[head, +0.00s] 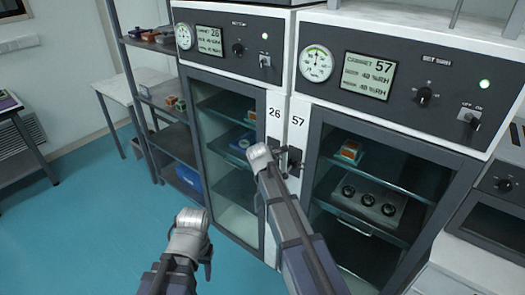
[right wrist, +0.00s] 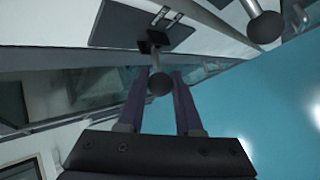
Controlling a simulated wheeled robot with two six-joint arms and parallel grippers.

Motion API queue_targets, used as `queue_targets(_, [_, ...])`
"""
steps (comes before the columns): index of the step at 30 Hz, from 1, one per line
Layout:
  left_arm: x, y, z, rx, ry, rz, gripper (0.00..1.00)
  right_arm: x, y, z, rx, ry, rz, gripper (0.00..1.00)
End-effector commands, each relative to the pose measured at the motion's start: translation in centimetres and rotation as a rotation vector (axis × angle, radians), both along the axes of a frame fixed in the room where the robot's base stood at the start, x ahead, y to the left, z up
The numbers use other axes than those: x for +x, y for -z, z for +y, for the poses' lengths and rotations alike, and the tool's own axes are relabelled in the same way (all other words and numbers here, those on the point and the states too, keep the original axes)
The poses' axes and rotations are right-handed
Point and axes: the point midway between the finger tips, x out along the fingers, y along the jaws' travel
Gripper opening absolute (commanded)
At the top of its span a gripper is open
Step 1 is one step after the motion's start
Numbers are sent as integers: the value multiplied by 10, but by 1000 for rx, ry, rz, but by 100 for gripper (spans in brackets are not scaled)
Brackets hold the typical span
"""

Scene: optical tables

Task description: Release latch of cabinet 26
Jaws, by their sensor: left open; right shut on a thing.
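Cabinet 26 (head: 237,213) stands left of cabinet 57, with its glass door shut. Its number label (head: 275,112) is on the white post between the doors. My right gripper (head: 260,157) is in front of that post, below the label, and hides the latch of cabinet 26 in the head view. In the right wrist view, the right gripper (right wrist: 160,95) has its two fingers on either side of a dark ball-ended latch handle (right wrist: 159,83). My left gripper (head: 188,235) is open and empty, low in front of cabinet 26, apart from it.
The latch of cabinet 57 (head: 294,160) is close beside my right gripper. A second ball-ended handle (right wrist: 265,27) shows in the right wrist view. Cabinet 57 (head: 318,142) has its door shut. An open shelf rack (head: 173,137) stands at left. The blue floor (head: 90,220) there is clear.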

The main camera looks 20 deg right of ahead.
Motion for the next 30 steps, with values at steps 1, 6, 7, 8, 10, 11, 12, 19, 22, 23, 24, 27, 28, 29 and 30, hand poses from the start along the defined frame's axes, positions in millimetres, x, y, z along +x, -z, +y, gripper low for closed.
queue_targets(1, [0, -13, 0, 0, 0, 0, 50, 3, -9, -2, 28, 3, 21, 0])
queue_targets(6, [0, -28, 0, 0, 1, 0, 50, 3, -11, -3, 106, 3, 83, 0])
queue_targets(7, [0, -30, 0, 0, 1, 0, 50, 4, -11, -4, 117, 3, 92, 0])
queue_targets(8, [0, -32, 0, 0, 1, 0, 50, 4, -12, -4, 128, 3, 100, 0])
queue_targets(10, [0, -36, 0, 0, 1, 0, 50, 4, -12, -5, 148, 4, 116, 0])
queue_targets(11, [0, -37, 0, 0, 1, 0, 50, 4, -12, -5, 156, 3, 122, 0])
queue_targets(12, [0, -38, 0, 0, 1, 0, 50, 4, -13, -5, 164, 2, 129, 0])
queue_targets(19, [0, -42, 0, 0, 1, 0, 50, 4, -13, -5, 193, 2, 153, 0])
queue_targets(22, [0, -43, 0, 0, 1, 0, 50, 4, -13, -5, 197, 3, 155, 0])
queue_targets(23, [0, -43, 0, 0, 1, 0, 50, 4, -13, -5, 197, 2, 155, 0])
queue_targets(24, [0, -43, 0, 0, 1, 0, 50, 4, -13, -5, 198, 3, 155, 0])
queue_targets(27, [0, -42, 0, 0, 1, 0, 50, 4, -13, -5, 197, 2, 155, 0])
queue_targets(28, [0, -42, 0, 0, 1, 0, 50, 4, -13, -5, 196, 3, 154, 0])
queue_targets(29, [0, -42, 0, 0, 1, 0, 50, 4, -13, -5, 196, 3, 154, 0])
queue_targets(30, [0, -42, 0, 0, 1, 0, 50, 4, -13, -6, 196, 3, 154, 0])
